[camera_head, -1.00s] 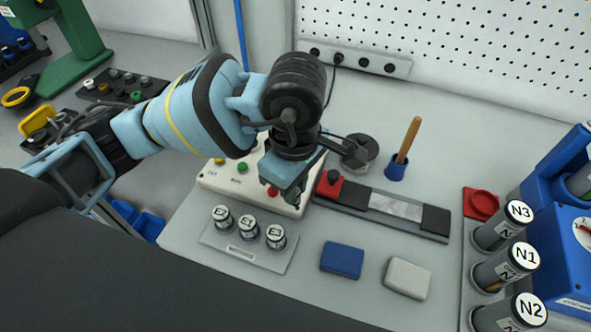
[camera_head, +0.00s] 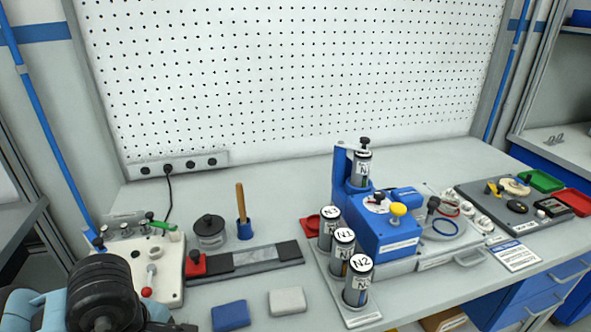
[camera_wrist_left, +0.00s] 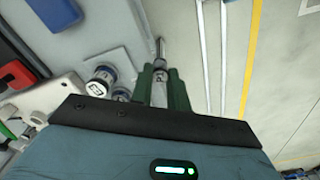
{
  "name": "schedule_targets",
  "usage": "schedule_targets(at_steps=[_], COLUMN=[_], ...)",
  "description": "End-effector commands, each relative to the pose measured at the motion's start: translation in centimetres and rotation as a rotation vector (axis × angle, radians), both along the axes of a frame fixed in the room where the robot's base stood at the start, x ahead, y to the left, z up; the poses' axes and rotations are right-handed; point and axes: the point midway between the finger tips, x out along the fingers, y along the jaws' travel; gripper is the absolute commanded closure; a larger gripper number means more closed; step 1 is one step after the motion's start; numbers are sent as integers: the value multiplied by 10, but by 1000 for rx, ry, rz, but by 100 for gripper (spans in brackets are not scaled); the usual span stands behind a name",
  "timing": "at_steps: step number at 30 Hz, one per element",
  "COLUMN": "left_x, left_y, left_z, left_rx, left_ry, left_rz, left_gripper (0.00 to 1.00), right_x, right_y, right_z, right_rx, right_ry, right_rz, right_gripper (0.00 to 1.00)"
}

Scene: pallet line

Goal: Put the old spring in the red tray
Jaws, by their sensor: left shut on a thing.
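In the left wrist view my left gripper (camera_wrist_left: 160,88) has its green fingers shut on a slim grey metal piece (camera_wrist_left: 160,58) that sticks out past the tips. I cannot tell whether this piece is the old spring. In the head view only the dark wrist and blue links of my left arm show at the lower left; the fingers are out of sight. A red tray (camera_head: 572,202) lies at the far right of the bench, beside a green tray (camera_head: 541,181), far from my left arm. My right gripper is not in view.
The blue device (camera_head: 388,235) and cylinders N3, N1 and N2 (camera_head: 357,280) stand mid-bench. A tool board (camera_head: 510,210) lies left of the trays. In the wrist view, small capped cylinders (camera_wrist_left: 100,82) stand left of the fingers. The back of the bench is mostly clear.

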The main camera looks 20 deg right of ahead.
Motion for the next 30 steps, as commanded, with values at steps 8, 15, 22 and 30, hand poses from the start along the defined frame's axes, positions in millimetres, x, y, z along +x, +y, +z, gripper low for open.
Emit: schedule_targets(at_steps=[8, 15, 22, 30], left_x=[-16, -36, -49, -52], left_y=[34, 66, 84, 88], left_z=[-47, -84, -103, -108], left_rx=[0, 1, 6, 6], left_ry=[-3, -4, -7, -7], left_rz=[-403, -744, -953, -1002], left_gripper=[100, 100, 100, 100], right_x=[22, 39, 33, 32], right_y=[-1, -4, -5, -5], right_z=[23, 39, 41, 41], right_rx=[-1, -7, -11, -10], right_ry=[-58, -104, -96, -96], right_rz=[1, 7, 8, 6], right_gripper=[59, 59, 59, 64])
